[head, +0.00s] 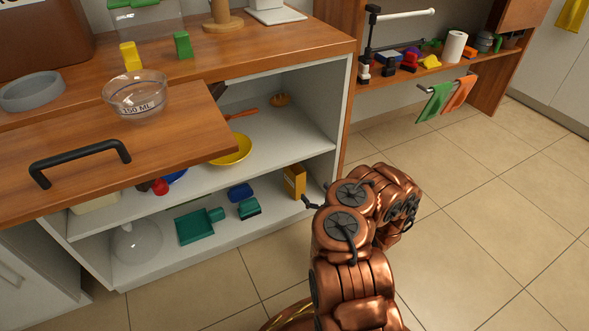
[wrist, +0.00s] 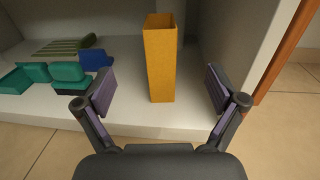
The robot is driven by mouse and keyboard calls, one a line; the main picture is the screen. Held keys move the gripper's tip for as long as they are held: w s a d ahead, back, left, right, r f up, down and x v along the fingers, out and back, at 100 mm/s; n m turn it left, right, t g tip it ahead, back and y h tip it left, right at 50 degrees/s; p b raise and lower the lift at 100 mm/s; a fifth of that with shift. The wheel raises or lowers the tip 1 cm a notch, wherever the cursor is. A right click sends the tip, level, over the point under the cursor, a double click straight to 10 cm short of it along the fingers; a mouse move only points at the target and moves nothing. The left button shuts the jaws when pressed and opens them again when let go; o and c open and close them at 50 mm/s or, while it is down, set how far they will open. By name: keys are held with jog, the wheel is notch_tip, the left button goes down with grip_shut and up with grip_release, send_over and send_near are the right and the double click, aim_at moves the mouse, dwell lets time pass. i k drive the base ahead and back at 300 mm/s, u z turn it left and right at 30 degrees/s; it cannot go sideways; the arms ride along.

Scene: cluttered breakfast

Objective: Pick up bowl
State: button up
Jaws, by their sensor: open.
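Several bowls show in the head view, and I cannot tell which one is meant. A yellow bowl (head: 232,150) sits on the middle shelf of the open cabinet, partly hidden by a wooden panel. A grey shallow bowl (head: 32,92) is farther left. My gripper (wrist: 160,92) is open and empty at the lower shelf. Its fingers stand apart on either side of the view of an orange-yellow box (wrist: 161,60), which also shows in the head view (head: 294,181). No bowl shows in the wrist view.
The wooden panel (head: 110,150) with a black handle juts out over the cabinet. Teal items (head: 200,226) and a blue item (head: 240,192) lie on the lower shelf. The cabinet's side wall (wrist: 250,40) is close on the right. The tiled floor at right is clear.

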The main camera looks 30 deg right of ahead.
aim_at(140, 100)
jog(key=k, duration=1)
